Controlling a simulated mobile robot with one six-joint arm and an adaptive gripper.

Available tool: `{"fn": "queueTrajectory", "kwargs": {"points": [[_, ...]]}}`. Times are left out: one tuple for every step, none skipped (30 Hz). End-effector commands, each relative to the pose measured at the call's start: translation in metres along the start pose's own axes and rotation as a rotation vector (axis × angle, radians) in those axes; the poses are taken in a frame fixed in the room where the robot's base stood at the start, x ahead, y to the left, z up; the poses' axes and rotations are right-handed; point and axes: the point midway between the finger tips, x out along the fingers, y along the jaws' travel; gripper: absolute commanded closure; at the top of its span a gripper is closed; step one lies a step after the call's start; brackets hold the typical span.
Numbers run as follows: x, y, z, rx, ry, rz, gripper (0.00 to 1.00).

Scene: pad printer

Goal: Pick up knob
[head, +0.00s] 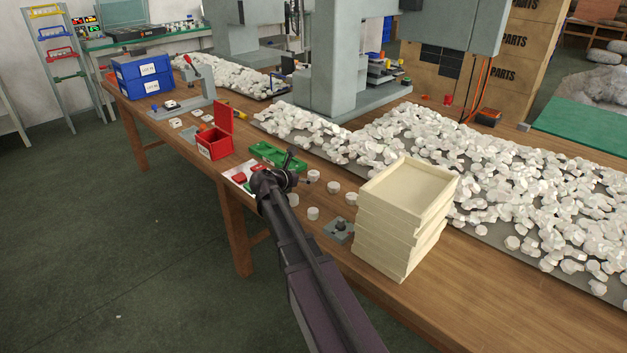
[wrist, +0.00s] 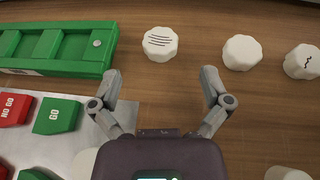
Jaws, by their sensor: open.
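Several white faceted knobs lie loose on the wooden table. In the wrist view one knob with dark printed lines (wrist: 160,43) lies just beyond the gap between my fingers. A plain knob (wrist: 242,52) lies to its right, and a knob with a dark squiggle (wrist: 302,61) is at the right edge. Another knob (wrist: 287,174) is cut off at the bottom. In the head view, loose knobs show right of my arm's end, such as this knob (head: 333,187). My gripper (wrist: 160,80) is open and empty, with bare table between its fingers.
A green tray (wrist: 60,66) and a plate with red NO GO (wrist: 14,108) and green GO blocks (wrist: 57,116) lie left of my gripper. Stacked cream trays (head: 402,220) stand to the right. A red box (head: 214,143) is open at left. Piled white knobs (head: 520,180) cover the grey mat.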

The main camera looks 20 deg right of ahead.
Motion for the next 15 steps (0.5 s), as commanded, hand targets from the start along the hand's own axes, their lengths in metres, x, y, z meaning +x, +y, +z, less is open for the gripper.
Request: {"fn": "queueTrajectory", "kwargs": {"points": [[0.0057, 0.0003, -0.001, 0.0, 0.0, -0.001, 0.02], [0.0073, 0.0001, -0.0008, 0.0, 0.0, -0.001, 0.02], [0.0089, -0.0001, -0.0006, 0.0, 0.0, -0.001, 0.02], [0.0096, -0.0001, -0.0004, 0.0, 0.0, -0.001, 0.02], [0.01, -0.0002, -0.0002, 0.0, 0.0, -0.001, 0.02], [0.0103, -0.0003, 0.0, 0.0, 0.0, -0.001, 0.02], [0.0103, -0.0003, 0.0001, 0.0, 0.0, -0.001, 0.02], [0.0102, -0.0004, 0.0002, 0.0, 0.0, 0.0, 0.02], [0.01, -0.0004, 0.0003, 0.0, 0.0, 0.0, 0.02], [0.01, -0.0004, 0.0003, 0.0, 0.0, 0.0, 0.02], [0.0099, -0.0004, 0.0003, 0.0, 0.0, 0.0, 0.02], [0.0099, -0.0004, 0.0003, 0.0, 0.0, 0.0, 0.02], [0.0099, -0.0004, 0.0003, 0.0, 0.0, 0.0, 0.02], [0.01, -0.0004, 0.0002, 0.0, 0.0, 0.0, 0.02], [0.0105, -0.0004, 0.0001, 0.0, 0.0, -0.001, 0.02]]}}
